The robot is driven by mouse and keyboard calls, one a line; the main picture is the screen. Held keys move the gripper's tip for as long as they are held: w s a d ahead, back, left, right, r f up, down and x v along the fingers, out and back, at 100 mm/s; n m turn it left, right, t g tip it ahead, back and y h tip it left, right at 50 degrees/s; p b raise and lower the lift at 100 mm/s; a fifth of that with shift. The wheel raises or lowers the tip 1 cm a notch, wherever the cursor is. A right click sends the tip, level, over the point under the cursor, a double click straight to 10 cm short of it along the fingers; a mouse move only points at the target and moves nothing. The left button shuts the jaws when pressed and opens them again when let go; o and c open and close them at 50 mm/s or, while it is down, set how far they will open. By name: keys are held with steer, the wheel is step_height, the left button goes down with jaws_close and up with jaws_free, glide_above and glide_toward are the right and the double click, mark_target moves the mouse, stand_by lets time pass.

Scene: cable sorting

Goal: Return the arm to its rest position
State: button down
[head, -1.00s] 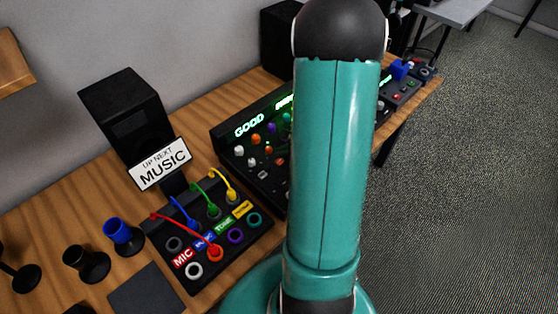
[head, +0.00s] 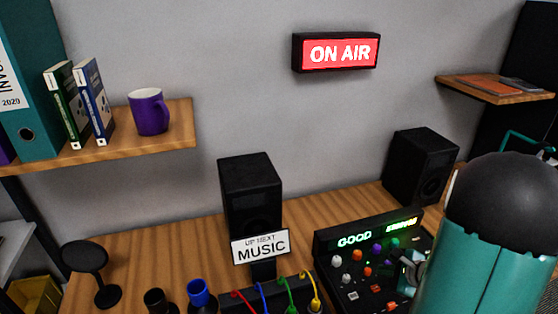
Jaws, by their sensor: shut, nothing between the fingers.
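My arm's teal link with its black rounded joint fills the lower right of the head view. What looks like my gripper (head: 408,268), small and grey, shows just left of that link, in front of the mixer's right side. It is shut and empty, and partly hidden by my arm. The black mixer (head: 345,276) with coloured knobs and a lit "GOOD" display stands on the wooden desk (head: 150,262). The patch box (head: 238,304) with red, blue, green and yellow cables (head: 289,291) is cut off at the bottom edge.
Two black speakers (head: 250,188) (head: 420,165) stand at the back. An "UP NEXT MUSIC" sign (head: 261,247) stands before the left one. A shelf (head: 165,135) holds a purple mug (head: 149,111) and books. A lit "ON AIR" sign (head: 337,53) hangs on the wall.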

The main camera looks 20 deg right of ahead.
steer(key=a+r+n+g+y, duration=0.2)
steer(key=a+r+n, duration=0.4)
steer(key=a, duration=0.4)
steer(key=a+r+n+g+y, duration=0.1)
steer(key=a+r+n, duration=0.55)
steer(key=a, duration=0.25)
steer(key=s+a+r+n+h, duration=0.4)
steer(key=s+a+r+n, duration=0.4)
steer(key=s+r+n, duration=0.1)
steer(key=shift+a+r+n+g+h, duration=0.3)
steer(key=shift+r+n+h, duration=0.15)
steer(key=shift+n, duration=0.8)
steer(key=shift+s, duration=0.15)
